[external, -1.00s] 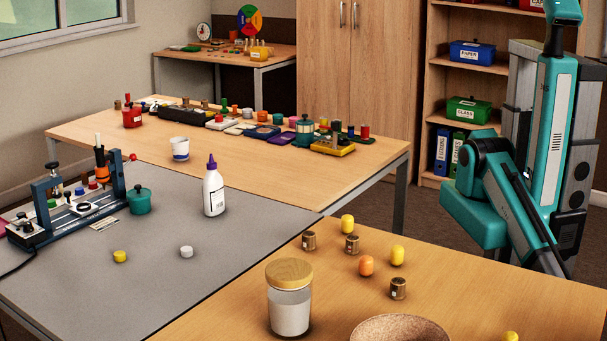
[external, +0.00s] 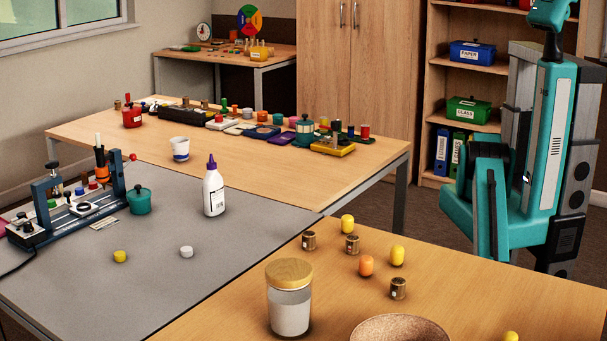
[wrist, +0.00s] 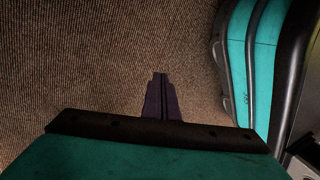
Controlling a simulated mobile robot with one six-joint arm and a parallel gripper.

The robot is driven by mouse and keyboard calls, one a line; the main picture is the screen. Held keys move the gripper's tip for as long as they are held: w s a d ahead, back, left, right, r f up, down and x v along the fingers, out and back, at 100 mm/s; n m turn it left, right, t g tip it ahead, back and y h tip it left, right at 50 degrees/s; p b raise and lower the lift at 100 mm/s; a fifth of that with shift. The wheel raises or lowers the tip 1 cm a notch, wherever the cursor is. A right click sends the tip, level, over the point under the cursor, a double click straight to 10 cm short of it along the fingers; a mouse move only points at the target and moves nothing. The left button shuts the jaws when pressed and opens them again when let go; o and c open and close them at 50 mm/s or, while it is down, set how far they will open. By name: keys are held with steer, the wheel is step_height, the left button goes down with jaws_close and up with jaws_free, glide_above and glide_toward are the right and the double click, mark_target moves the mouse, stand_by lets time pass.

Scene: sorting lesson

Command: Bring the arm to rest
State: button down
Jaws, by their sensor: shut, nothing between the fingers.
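My gripper (wrist: 160,98) shows in the wrist view, its dark fingers together and empty, above the brown carpet (wrist: 100,50). A teal and black part of my own body stands at the right of that view. In the external view my teal arm is folded close to my column at the right, beyond the wooden table. My gripper cannot be made out there.
The wooden table (external: 480,290) in front holds a lidded jar (external: 289,310), a bowl (external: 400,328), small metal cans and yellow and orange pieces. A grey table (external: 150,290) adjoins it at left. A shelf with boxes (external: 473,53) stands behind my arm.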

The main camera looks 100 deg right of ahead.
steer(key=w+d+m+g+p, duration=0.1)
steer(key=w+d+m, duration=0.6)
steer(key=d, duration=0.4)
steer(key=w+d+m+g, duration=0.1)
steer(key=w+d+m, duration=0.6)
steer(key=d, duration=0.4)
steer(key=s+d+r+m+g+y+p, duration=0.1)
steer(key=s+d+m, duration=0.1)
steer(key=d+m, duration=0.75)
steer(key=s+d+r+m+y+p, duration=0.15)
steer(key=d+m, duration=0.45)
steer(key=d, duration=0.7)
step_height(320, 180, up, 14)
steer(key=s+g+p, duration=0.1)
steer(key=p, duration=1.1)
steer(key=shift+s+a+f+p, duration=0.15)
steer(key=shift+a+p, duration=0.15)
steer(key=shift+p, duration=0.1)
